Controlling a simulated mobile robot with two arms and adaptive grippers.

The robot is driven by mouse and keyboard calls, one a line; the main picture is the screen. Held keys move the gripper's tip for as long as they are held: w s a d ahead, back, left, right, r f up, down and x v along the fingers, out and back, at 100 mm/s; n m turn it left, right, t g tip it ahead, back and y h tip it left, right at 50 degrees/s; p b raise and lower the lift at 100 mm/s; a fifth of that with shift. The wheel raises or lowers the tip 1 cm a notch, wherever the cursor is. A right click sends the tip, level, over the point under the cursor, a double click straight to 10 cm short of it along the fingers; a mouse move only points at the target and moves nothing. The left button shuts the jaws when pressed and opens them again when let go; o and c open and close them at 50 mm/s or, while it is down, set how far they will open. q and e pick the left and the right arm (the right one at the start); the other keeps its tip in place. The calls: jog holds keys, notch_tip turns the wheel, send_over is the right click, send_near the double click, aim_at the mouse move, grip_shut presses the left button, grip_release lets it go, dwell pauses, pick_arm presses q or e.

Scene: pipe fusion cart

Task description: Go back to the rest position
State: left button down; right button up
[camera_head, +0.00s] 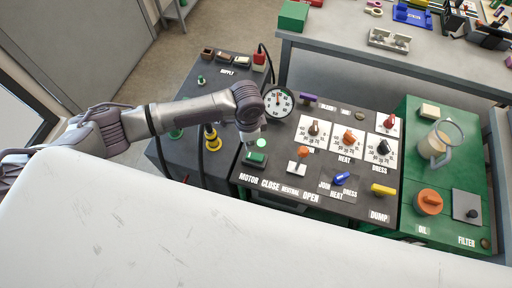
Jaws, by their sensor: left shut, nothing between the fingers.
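My left gripper (252,136) is at the end of the left arm, which comes in from the left. It points down over the left part of the dark control panel (270,212), close to the green motor switch (255,159). It is shut with nothing in it; I cannot tell whether it touches the panel. A round gauge (279,102) stands just right of the wrist. The orange-topped close/open lever (302,153) is to the right of the gripper. My right gripper does not show.
Dials and knobs, including a yellow dump handle (382,190), cover the panel. A green unit (445,200) with a clear jug (436,145) stands to the right. Yellow-collared hoses (211,138) rise under the forearm. A grey workbench (380,62) with parts runs behind.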

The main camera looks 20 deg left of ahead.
pick_arm(q)
jog(key=shift+r+p, duration=0.6)
jog(key=shift+r, duration=0.2)
